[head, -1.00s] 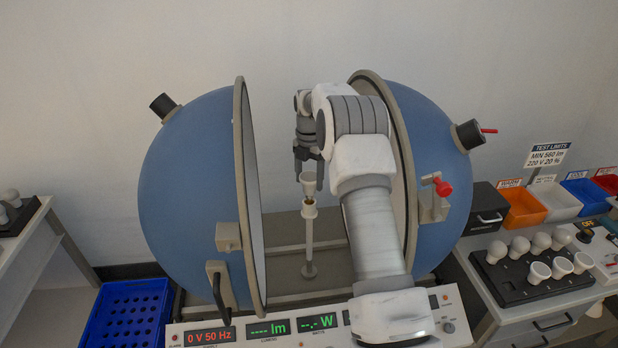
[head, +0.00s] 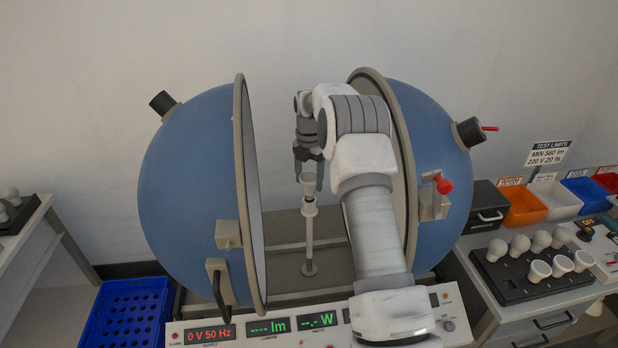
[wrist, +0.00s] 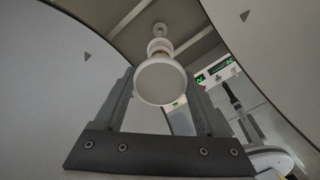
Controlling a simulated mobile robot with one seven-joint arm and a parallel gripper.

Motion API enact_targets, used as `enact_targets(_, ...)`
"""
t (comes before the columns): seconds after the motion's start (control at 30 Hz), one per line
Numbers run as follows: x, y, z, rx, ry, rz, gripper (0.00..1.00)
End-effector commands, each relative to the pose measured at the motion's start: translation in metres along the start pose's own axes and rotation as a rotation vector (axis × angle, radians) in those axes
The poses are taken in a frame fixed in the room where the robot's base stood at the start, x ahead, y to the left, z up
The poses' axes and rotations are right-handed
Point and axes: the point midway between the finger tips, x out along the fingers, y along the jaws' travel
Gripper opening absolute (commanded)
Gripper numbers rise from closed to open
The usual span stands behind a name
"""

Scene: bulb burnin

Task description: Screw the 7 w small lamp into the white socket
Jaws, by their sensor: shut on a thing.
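My gripper (head: 308,167) points down between the two halves of the open blue sphere. It is shut on a small white lamp (head: 307,182), held upright with its base down. The lamp's round pale face (wrist: 160,83) fills the space between my fingers in the wrist view. The white socket (head: 309,206) tops a thin upright post, directly below and in line with the lamp. The lamp's base meets the socket mouth, with a thin brass band showing between them in the wrist view. How deep the thread sits cannot be told. The wattage mark is not readable.
The sphere's left half (head: 190,190) and right half (head: 432,150) stand close on both sides. A control panel (head: 290,328) lies in front, reading 0 V. A black tray of several lamps (head: 520,283) and coloured bins stand at right. A blue crate (head: 125,312) is at lower left.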

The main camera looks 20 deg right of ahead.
Motion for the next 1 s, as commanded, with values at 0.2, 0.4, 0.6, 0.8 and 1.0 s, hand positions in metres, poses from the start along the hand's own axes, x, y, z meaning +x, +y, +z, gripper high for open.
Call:
enact_targets(0.2,0.006,0.000,0.000,0.000,0.000,0.000,0.17)
enact_targets(0.4,0.011,0.000,0.000,0.000,0.000,-0.001,0.17)
enact_targets(0.6,0.013,0.000,0.000,0.000,0.000,-0.001,0.17)
enact_targets(0.8,0.013,0.000,0.000,0.000,0.000,-0.001,0.17)
enact_targets(1.0,0.013,0.000,0.000,0.000,0.000,0.000,1.00)
